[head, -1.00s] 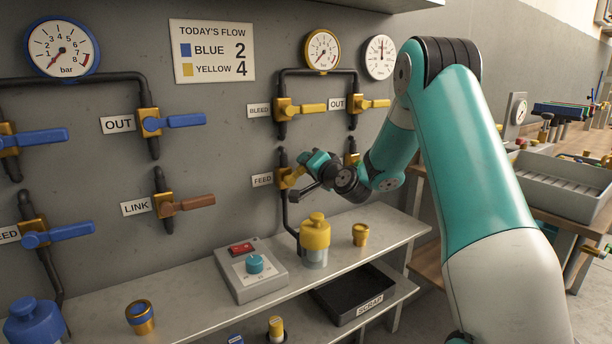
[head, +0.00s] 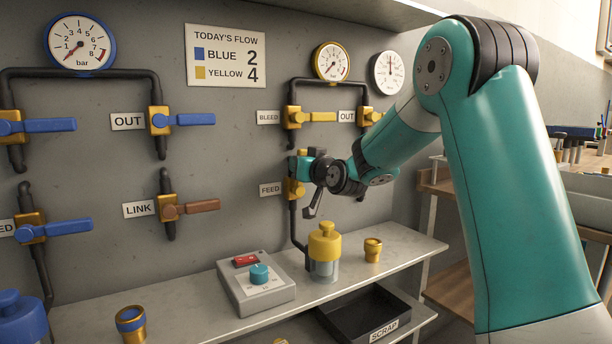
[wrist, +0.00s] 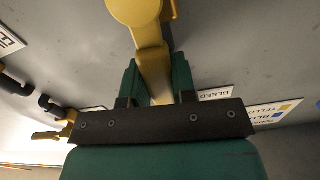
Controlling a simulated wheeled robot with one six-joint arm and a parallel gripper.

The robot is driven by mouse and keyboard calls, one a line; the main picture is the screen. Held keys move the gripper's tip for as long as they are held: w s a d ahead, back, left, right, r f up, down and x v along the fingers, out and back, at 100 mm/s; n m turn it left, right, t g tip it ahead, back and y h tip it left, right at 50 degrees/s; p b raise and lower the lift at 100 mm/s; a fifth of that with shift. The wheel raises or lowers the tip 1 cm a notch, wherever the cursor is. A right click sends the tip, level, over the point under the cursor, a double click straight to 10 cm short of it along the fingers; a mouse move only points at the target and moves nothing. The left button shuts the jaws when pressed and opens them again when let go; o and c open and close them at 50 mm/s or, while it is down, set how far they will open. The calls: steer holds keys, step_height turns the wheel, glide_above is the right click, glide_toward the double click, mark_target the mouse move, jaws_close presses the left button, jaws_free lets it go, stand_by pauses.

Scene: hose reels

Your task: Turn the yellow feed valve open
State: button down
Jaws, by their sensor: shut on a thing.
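The yellow feed valve (head: 295,189) is on the wall pipe beside the FEED label (head: 270,189). My gripper (head: 302,163) is just above the valve's body in the head view. In the wrist view the valve's yellow handle (wrist: 151,58) runs between the two green fingers of my gripper (wrist: 156,88), which are shut on it. The handle's round hub (wrist: 133,9) shows at the top edge there. In the head view my gripper hides most of the handle, which seems to point about straight up, along the pipe.
The yellow bleed valve (head: 297,117) is above, its handle level to the right. Below, a yellow-capped jar (head: 325,251), a brass cup (head: 373,250) and a control box (head: 256,281) stand on the shelf (head: 410,246).

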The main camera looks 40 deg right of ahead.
steer(key=shift+a+n+b, duration=0.35)
steer(key=shift+n+b, duration=0.05)
steer(key=shift+n, duration=0.2)
steer(key=c, duration=0.9)
jaws_free()
steer(key=shift+r, duration=0.1)
